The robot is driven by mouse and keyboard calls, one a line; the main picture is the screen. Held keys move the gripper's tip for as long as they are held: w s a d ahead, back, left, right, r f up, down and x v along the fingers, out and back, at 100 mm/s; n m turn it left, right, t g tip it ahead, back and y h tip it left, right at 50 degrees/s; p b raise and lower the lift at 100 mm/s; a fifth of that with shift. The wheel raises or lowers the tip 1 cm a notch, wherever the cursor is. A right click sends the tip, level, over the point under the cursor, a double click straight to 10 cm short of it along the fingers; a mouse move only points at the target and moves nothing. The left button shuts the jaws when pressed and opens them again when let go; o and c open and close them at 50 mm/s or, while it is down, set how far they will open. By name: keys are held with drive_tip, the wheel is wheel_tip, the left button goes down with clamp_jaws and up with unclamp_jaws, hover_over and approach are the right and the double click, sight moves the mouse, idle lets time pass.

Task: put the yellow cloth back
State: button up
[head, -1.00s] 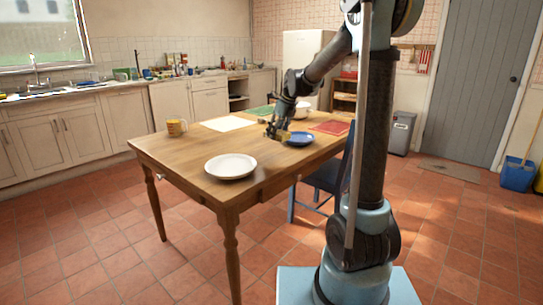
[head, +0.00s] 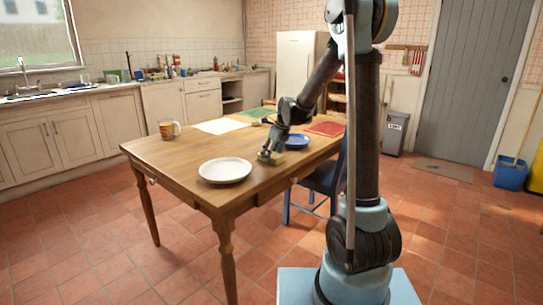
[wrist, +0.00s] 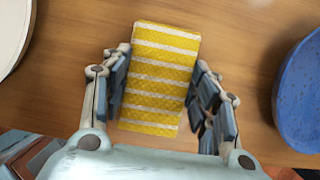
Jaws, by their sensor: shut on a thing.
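The yellow cloth (wrist: 160,80) has white stripes and shows as a folded rectangular block in the wrist view. It lies between the two fingers of my gripper (wrist: 163,88), which is shut on it. In the head view my gripper (head: 270,156) points down at the table, with the yellow cloth (head: 277,159) at its fingertips, low at the tabletop. I cannot tell whether the cloth touches the wood. It is between the white plate and the blue plate.
The wooden table (head: 178,152) carries a white plate (head: 225,170), a blue plate (head: 297,142), a mug (head: 169,129) and red (head: 326,129), white (head: 219,126) and green placemats. A blue chair (head: 322,180) stands at the table's right side. Bare wood lies left of the white plate.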

drive_tip(key=o, duration=1)
drive_tip(key=shift+c, duration=0.2)
